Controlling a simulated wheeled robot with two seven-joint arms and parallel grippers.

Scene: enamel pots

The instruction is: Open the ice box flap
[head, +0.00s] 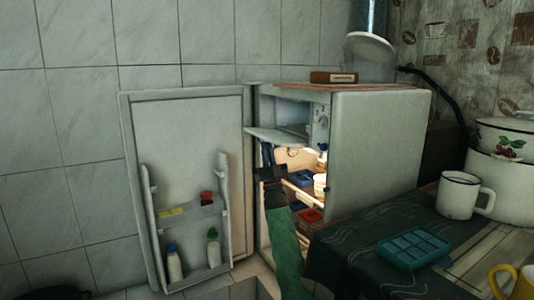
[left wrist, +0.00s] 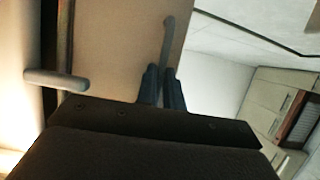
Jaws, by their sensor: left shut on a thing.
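The small fridge (head: 380,140) stands with its main door (head: 190,140) swung wide open to the left. At the top of its inside, the ice box flap (head: 276,136) is lowered and lies almost level, and the ice box opening (head: 292,114) shows above it. My left gripper (head: 266,153) is just below the flap's left end. In the left wrist view my left gripper (left wrist: 163,82) is shut on a narrow grey lip (left wrist: 168,42) at the flap's edge. My arm hides part of the fridge shelves. My right gripper is not in view.
Lit shelves below hold several items, among them a white tub (head: 320,186) and a red box (head: 309,216). Bottles stand in the door rack (head: 195,275). At right, a cloth-covered table (head: 350,250) bears a teal ice tray (head: 413,248), mugs and enamel pots.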

